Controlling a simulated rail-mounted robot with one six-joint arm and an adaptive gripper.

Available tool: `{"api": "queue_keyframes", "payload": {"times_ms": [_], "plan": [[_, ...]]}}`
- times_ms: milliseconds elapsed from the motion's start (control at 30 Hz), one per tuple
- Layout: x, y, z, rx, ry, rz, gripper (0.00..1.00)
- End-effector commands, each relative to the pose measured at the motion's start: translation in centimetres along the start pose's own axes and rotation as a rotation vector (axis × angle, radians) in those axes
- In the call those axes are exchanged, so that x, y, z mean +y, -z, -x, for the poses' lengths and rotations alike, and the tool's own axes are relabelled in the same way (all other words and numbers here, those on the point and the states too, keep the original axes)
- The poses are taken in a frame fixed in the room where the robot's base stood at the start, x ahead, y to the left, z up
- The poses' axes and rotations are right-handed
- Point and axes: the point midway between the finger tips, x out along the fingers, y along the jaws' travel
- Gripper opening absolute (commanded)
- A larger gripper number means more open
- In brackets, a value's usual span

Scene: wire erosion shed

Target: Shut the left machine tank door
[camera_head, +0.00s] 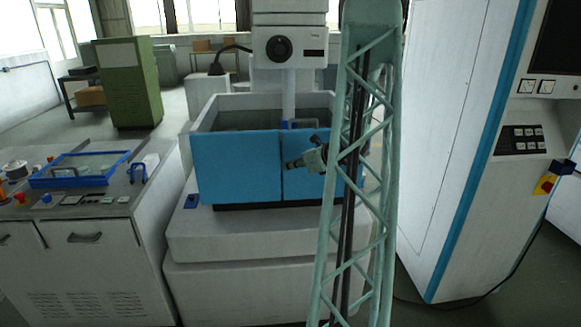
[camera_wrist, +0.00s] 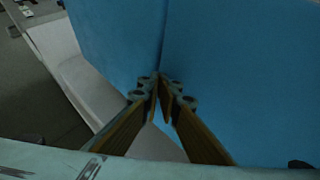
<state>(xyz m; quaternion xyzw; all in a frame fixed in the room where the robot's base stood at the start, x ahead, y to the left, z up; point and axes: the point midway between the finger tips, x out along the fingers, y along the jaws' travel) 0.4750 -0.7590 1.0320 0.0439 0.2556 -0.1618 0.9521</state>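The tank (camera_head: 222,112) of the left machine has a blue front of two panels. The left panel (camera_head: 236,168) and the right panel (camera_head: 302,186) meet at a narrow vertical seam. They look nearly in line; I cannot tell if the door is fully flush. My gripper (camera_head: 291,165) is in front of the right panel, close to the seam. In the wrist view my gripper (camera_wrist: 161,88) has its fingertips together with nothing between them, below the seam between the left panel (camera_wrist: 115,50) and right panel (camera_wrist: 240,70). Contact with the blue surface cannot be told.
A workbench (camera_head: 105,208) with a blue tray (camera_head: 80,181) stands left of the machine. A tall white cabinet (camera_head: 440,130) with a blue stripe stands at the right. A green cabinet (camera_head: 128,85) is at the back left. Open floor lies behind the workbench.

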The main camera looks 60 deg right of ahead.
Motion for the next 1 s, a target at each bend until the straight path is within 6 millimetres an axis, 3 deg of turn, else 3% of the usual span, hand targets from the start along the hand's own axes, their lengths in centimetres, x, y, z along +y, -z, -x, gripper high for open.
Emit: {"api": "queue_keyframes", "payload": {"times_ms": [133, 567, 1000], "plan": [[0.3, -0.5, 0.3, -0.010, 0.001, 0.005, 0.00], [3.2, 1.5, 2.5, -0.002, -0.007, 0.005, 0.00], [6.1, 0.7, 7.4, -0.001, -0.007, 0.004, 0.00]]}}
